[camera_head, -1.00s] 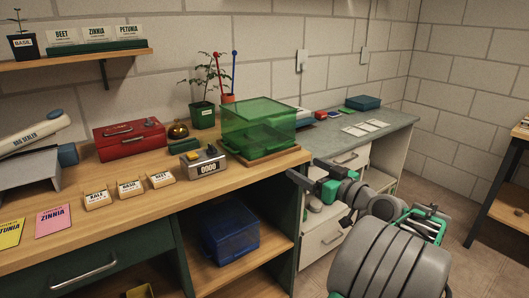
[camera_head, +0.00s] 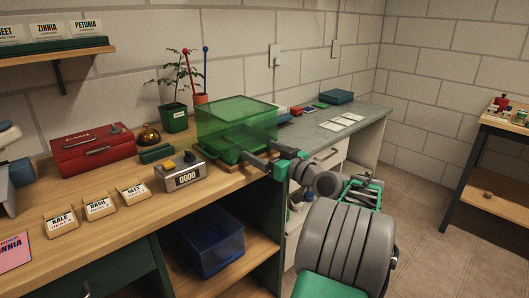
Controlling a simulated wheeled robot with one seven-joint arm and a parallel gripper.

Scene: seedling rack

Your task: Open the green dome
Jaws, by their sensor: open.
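The green dome (camera_head: 222,119) is a clear green box-shaped cover on a wooden base (camera_head: 262,160) at the right end of the wooden bench. It looks closed, with a darker green tray (camera_head: 232,150) showing through it. My gripper (camera_head: 250,157) is at the dome's front right lower edge, with its two fingers pointing left toward it. The fingers are apart and nothing shows between them. Whether a finger touches the dome I cannot tell.
A grey counter device (camera_head: 184,178) stands left of the dome, with a potted plant (camera_head: 174,118) behind. A red cash box (camera_head: 93,150) and small seed cards (camera_head: 97,209) are further left.

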